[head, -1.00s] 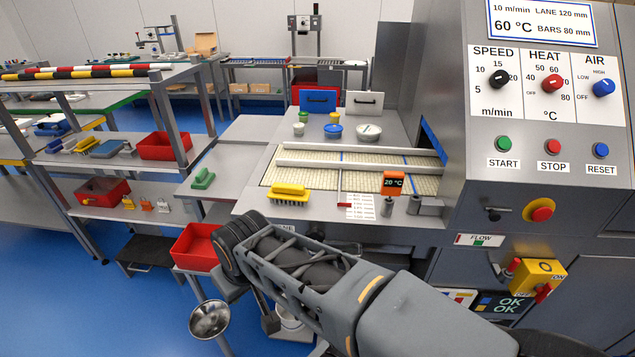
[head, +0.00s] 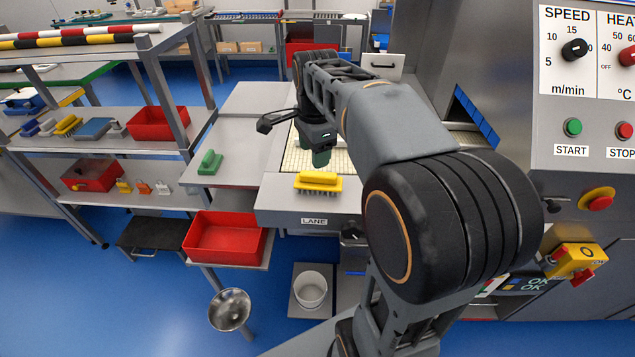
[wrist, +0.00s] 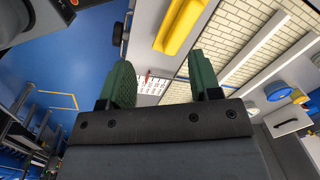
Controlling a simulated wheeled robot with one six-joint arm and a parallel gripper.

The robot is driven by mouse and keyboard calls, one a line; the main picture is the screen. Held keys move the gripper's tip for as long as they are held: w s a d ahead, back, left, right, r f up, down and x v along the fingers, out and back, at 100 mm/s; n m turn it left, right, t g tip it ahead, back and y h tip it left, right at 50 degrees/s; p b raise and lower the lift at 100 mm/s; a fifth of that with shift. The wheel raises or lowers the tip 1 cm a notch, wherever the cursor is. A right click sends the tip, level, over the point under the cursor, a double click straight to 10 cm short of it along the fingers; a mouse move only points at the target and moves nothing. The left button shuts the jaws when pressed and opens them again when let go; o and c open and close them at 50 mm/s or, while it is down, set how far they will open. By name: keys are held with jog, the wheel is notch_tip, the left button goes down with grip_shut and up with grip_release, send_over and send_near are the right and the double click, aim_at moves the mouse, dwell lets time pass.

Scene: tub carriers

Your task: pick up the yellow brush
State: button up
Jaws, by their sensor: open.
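The yellow brush (head: 318,181) lies bristles down on the grey front ledge of the machine, just above the LANE label. In the wrist view the yellow brush (wrist: 179,25) shows at the top, beyond the fingertips and between their lines. My gripper (head: 320,158) hangs above the belt just behind the brush in the head view. In the wrist view its green fingers (wrist: 160,75) stand apart with nothing between them. The gripper does not touch the brush as far as I can see.
A green brush (head: 209,162) lies on the side table to the left. A red bin (head: 226,238) stands below it, and a white bucket (head: 310,289) on a low shelf. The control panel (head: 590,90) rises at the right. My arm hides much of the conveyor and its rails.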

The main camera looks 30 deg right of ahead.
aim_at(318, 173)
jog(key=w+d+m+g, duration=0.1)
jog(key=w+d+m, duration=0.25)
jog(key=m, duration=0.35)
notch_tip(318, 173, down, 7)
jog(key=shift+w+r, duration=0.1)
jog(key=shift+w, duration=0.05)
jog(key=shift+w+a+f, duration=0.1)
jog(key=shift+f, duration=1.25)
jog(key=shift+w+a+f, duration=0.1)
jog(key=shift+f, duration=1.2)
jog(key=c, duration=1.1)
